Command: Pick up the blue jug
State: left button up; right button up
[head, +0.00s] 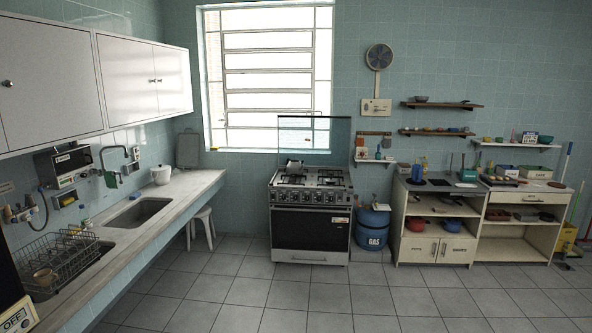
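A small blue object (416,173), which could be the blue jug, stands at the left end of the counter right of the stove. It is too small and far away to make out a handle or spout. A large blue drum marked GAS (372,229) stands on the floor between the stove and that counter; it looks like a gas container rather than a jug. Neither of my grippers shows in the head view.
The stove (310,214) stands under the window. The long marble counter (117,235) with sinks and a wire dish rack (56,261) runs along the left wall. A stool (202,225) is under it. The tiled floor (300,297) in front is clear.

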aim_at(417, 169)
jog(key=z, duration=0.1)
jog(key=i, duration=0.3)
jog(key=z, duration=0.6)
jog(key=i, duration=1.9)
jog(key=z, duration=0.65)
jog(key=i, duration=2.35)
jog(key=u, duration=0.5)
jog(key=i, duration=2.05)
jog(key=u, duration=0.65)
